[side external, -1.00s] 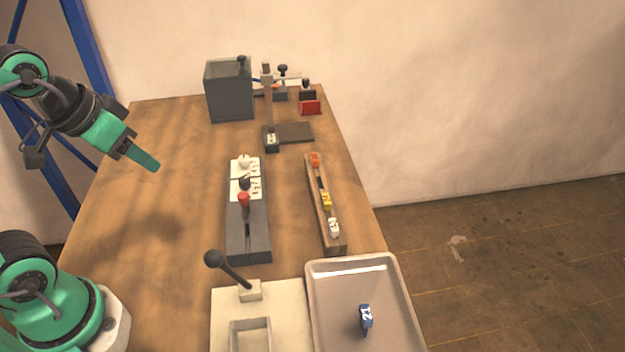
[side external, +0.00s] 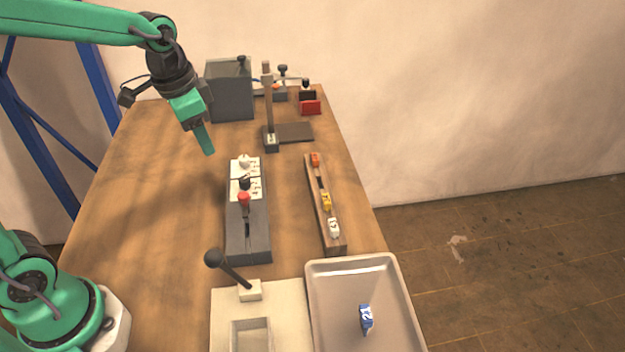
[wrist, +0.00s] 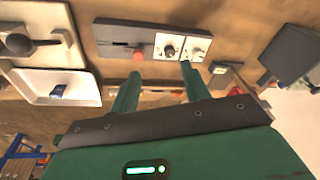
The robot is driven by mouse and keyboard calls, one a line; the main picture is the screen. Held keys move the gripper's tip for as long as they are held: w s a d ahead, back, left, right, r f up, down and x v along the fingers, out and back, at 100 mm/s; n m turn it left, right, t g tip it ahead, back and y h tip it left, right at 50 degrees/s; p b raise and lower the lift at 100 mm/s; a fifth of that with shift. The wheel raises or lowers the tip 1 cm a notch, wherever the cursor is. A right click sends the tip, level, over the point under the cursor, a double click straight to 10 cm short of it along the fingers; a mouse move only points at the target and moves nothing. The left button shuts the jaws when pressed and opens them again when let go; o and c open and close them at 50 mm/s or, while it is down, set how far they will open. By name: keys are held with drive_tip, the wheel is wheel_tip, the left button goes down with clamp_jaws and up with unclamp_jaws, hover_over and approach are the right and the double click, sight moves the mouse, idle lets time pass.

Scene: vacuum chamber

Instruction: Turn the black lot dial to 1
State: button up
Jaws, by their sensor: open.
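The black lot dial (side external: 244,183) sits on a white numbered plate on the grey control panel, between a white knob (side external: 244,162) and a red knob (side external: 244,198). In the wrist view the black dial (wrist: 170,50) shows near the top, beyond the fingertips. The setting it points to is too small to read. My gripper (side external: 208,152) is open and empty, above the table, to the left of and higher than the panel's far end. In the wrist view my gripper's two green fingers (wrist: 158,70) are spread apart with nothing between them.
A wooden rack (side external: 322,222) with orange, yellow and white tags stands right of the panel. A black-handled lever (side external: 230,270) and a metal tray (side external: 385,262) with a blue tag (side external: 366,318) are in front. A grey box (side external: 229,95) and a post stand (side external: 268,100) are behind.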

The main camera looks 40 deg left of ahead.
sight(243, 179)
drive_tip(key=w+f+m+g, duration=0.1)
drive_tip(key=w+f, duration=0.3)
drive_tip(key=w+f+m+g, duration=0.1)
drive_tip(key=w+f+m, duration=0.1)
drive_tip(key=w+f, duration=0.2)
drive_tip(key=shift+f, duration=0.4)
drive_tip(key=shift+f, duration=3.9)
drive_tip(key=c, duration=1)
